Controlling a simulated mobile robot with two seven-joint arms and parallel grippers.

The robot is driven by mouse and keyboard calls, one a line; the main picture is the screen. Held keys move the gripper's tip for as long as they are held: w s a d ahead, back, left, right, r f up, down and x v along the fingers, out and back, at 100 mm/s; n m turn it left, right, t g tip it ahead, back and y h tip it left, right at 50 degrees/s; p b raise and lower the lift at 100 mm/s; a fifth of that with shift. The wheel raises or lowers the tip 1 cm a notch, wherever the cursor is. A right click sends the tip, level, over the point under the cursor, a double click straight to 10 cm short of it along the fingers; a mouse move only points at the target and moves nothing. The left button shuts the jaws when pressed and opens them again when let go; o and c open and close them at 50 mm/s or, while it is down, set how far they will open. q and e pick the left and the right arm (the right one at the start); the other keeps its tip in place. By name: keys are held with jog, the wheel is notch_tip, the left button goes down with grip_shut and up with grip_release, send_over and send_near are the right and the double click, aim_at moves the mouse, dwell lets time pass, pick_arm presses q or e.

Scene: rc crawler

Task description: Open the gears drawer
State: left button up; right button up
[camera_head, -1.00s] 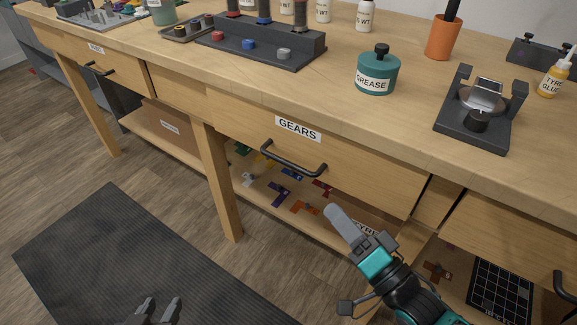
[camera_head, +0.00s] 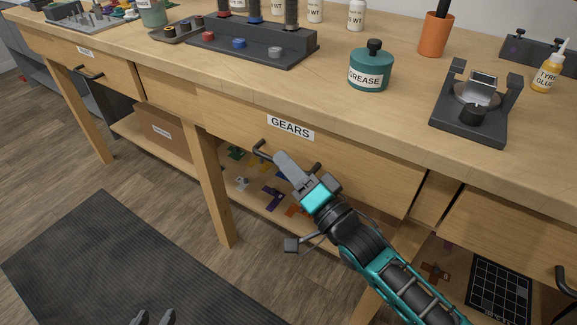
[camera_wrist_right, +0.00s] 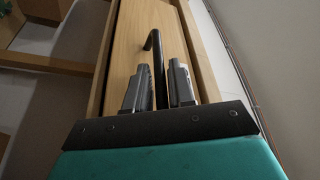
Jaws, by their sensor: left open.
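The gears drawer (camera_head: 355,165) is under the workbench top, with a white GEARS label (camera_head: 290,127) and a dark bar handle (camera_head: 262,147). Its front looks flush with the bench, so it appears closed. My right gripper (camera_head: 283,160) is at the handle and hides its middle. In the right wrist view the handle (camera_wrist_right: 153,42) runs between the two fingers of my right gripper (camera_wrist_right: 162,78). The fingers are close to the bar, but I cannot tell whether they clamp it. My left gripper (camera_head: 155,319) is open and empty above the floor at the bottom edge.
On the bench top stand a teal grease jar (camera_head: 371,67), a dark stand (camera_head: 472,108), an orange cup (camera_head: 434,35) and a glue bottle (camera_head: 548,75). A bench leg (camera_head: 208,185) is left of the drawer. A dark mat (camera_head: 120,265) lies on the open floor in front.

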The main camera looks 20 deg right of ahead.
jog(key=shift+w, duration=0.15)
jog(key=shift+c, duration=0.3)
grip_shut()
